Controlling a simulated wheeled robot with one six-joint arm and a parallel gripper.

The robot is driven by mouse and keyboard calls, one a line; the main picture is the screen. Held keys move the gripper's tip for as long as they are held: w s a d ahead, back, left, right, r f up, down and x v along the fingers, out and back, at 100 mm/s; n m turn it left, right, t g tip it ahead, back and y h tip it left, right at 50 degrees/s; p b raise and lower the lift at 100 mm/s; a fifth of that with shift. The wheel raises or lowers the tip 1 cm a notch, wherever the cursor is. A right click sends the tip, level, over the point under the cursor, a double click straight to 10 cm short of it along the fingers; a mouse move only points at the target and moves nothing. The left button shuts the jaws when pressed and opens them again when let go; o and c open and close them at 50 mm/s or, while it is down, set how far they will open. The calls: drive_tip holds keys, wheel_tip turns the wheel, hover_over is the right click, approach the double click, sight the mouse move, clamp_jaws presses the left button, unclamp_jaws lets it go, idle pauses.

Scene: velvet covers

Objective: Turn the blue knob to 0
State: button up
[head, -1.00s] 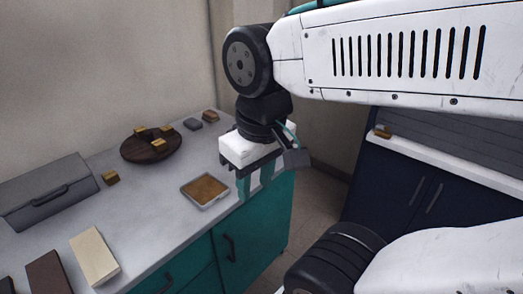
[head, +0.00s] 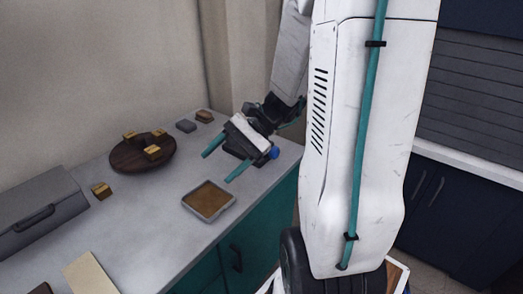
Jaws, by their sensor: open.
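The blue knob (head: 275,152) shows as a small round blue piece near the right edge of the grey counter (head: 150,215), just right of my gripper's body. Its markings and setting are too small to read, and my gripper partly hides the area around it. My gripper (head: 217,166) is open, with its two teal fingers apart and pointing down-left over the counter. The fingers are to the left of the knob and do not hold it.
A shallow tray (head: 228,209) with a brown surface lies below the fingers. A round dark wooden board (head: 124,159) holds small yellowish blocks. A grey box with a handle (head: 40,205) stands at left. Small blocks lie at the back.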

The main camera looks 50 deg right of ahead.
drive_tip(key=w+d+f+m+t, duration=0.1)
drive_tip(key=d+f+m+t, duration=0.3)
drive_tip(key=d, duration=0.3)
drive_tip(key=w+d+f+m+t, duration=0.2)
drive_tip(key=d+m+t, duration=0.3)
drive_tip(key=d, duration=0.1)
drive_tip(key=m+t+h, duration=0.6)
drive_tip(key=m+h, duration=0.4)
drive_tip(key=m, duration=0.2)
approach(277, 154)
drive_tip(key=w, duration=0.8)
drive_tip(key=shift+w+a+f, duration=0.1)
drive_tip(key=shift+w+a, duration=0.25)
drive_tip(key=shift+a, duration=0.05)
drive_tip(key=c, duration=1)
